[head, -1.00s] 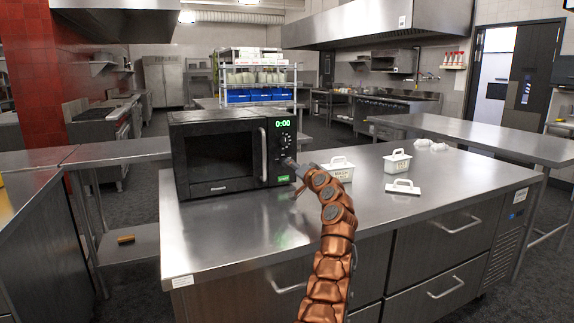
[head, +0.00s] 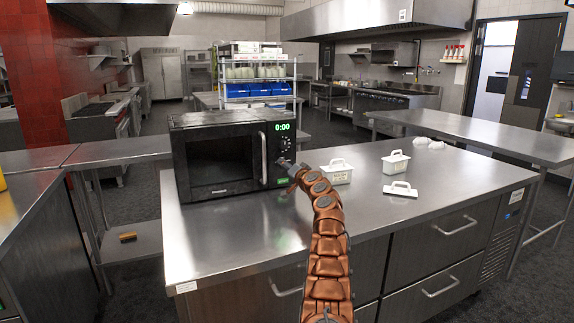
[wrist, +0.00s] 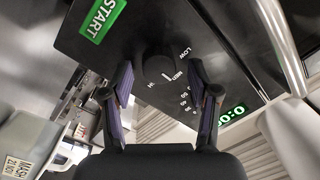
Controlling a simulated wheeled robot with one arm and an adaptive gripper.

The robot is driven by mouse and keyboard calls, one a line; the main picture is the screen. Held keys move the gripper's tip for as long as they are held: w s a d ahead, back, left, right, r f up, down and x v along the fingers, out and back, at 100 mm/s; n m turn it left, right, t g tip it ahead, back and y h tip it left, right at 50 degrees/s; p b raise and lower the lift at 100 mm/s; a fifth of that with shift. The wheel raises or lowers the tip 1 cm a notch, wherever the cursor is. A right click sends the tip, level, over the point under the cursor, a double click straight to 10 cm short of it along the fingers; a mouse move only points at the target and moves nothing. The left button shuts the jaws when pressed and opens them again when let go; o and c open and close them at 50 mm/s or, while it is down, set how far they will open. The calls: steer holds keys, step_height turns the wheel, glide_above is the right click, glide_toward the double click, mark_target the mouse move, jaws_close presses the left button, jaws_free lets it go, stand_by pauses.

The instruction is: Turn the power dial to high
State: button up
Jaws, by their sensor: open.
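The black microwave (head: 219,160) stands on the steel counter, its door closed and its display (head: 282,127) reading 0:00. My gripper (wrist: 160,78) is open, with one finger on each side of the dial in the picture. I cannot tell whether the fingers touch it. In the head view my gripper (head: 285,163) is at the control panel and hides the dial.
The green START button (wrist: 103,18) is near the dial. The door handle (head: 264,158) stands out left of the panel. White lidded containers (head: 338,173) (head: 395,163) and a loose lid (head: 400,189) are on the counter (head: 270,240) to the right. The front counter is clear.

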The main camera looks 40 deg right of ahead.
steer(key=shift+c, duration=0.2)
jaws_close()
stand_by(0.5)
steer(key=shift+f+m, duration=0.1)
steer(key=shift+m, duration=0.3)
steer(key=shift+f+m+h+b, duration=0.15)
steer(key=shift+m+b, duration=0.5)
steer(key=shift+m, duration=2.2)
steer(key=shift+m+h+b, duration=0.25)
steer(key=shift+m+b, duration=0.35)
steer(key=shift+m, duration=2.25)
steer(key=shift+t, duration=0.3)
